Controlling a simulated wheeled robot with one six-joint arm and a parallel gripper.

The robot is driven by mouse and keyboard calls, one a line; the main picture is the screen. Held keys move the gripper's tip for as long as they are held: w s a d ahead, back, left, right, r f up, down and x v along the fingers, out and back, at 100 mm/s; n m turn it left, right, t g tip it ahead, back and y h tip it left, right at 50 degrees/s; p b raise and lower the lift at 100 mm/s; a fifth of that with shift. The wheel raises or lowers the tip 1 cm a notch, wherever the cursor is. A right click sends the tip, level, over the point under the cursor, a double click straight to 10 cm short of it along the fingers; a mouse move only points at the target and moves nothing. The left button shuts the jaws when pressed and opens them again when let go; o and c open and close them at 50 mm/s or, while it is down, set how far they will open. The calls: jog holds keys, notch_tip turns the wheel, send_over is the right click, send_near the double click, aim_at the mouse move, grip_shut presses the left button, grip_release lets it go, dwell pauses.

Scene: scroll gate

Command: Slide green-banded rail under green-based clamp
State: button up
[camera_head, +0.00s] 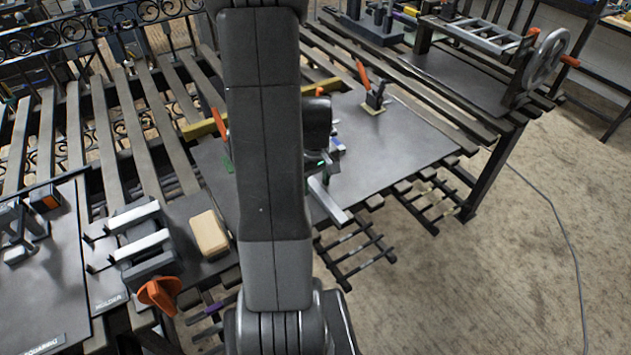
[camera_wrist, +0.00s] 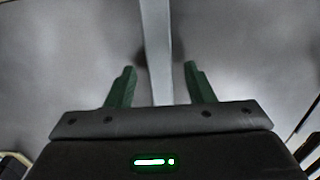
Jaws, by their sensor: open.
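A pale grey metal rail (camera_head: 329,201) lies on the dark plate (camera_head: 425,140), its near end sticking out past the plate's front edge. In the wrist view the rail (camera_wrist: 157,45) runs between the two green fingers of my open gripper (camera_wrist: 160,72), with a gap on each side. No green band shows on the visible part. In the head view my gripper (camera_head: 322,168) is over the rail, partly hidden by my arm. A clamp with an orange handle (camera_head: 219,122) and green base (camera_head: 228,164) stands left of my arm, partly covered by it.
Another orange-handled clamp (camera_head: 375,98) on a yellowish base stands at the plate's back. A yellow bar (camera_head: 202,128) lies behind the green-based clamp. A tan block (camera_head: 209,233) and a fixture with white bars (camera_head: 137,233) are at left. The plate's right side is clear.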

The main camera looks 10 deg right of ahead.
jog(key=shift+f, duration=0.2)
grip_shut()
jog(key=shift+a, duration=0.15)
jog(key=shift+s+a+b, duration=0.25)
jog(key=shift+s+a, duration=0.55)
jog(key=shift+a, duration=1.35)
jog(key=shift+s+a+b, duration=0.25)
jog(key=shift+s+a, duration=0.55)
jog(key=shift+a, duration=1.35)
jog(key=shift+s+a+b, duration=0.25)
jog(key=shift+s+a, duration=0.55)
jog(key=shift+a, duration=1.35)
grip_release()
jog(key=shift+r, duration=0.1)
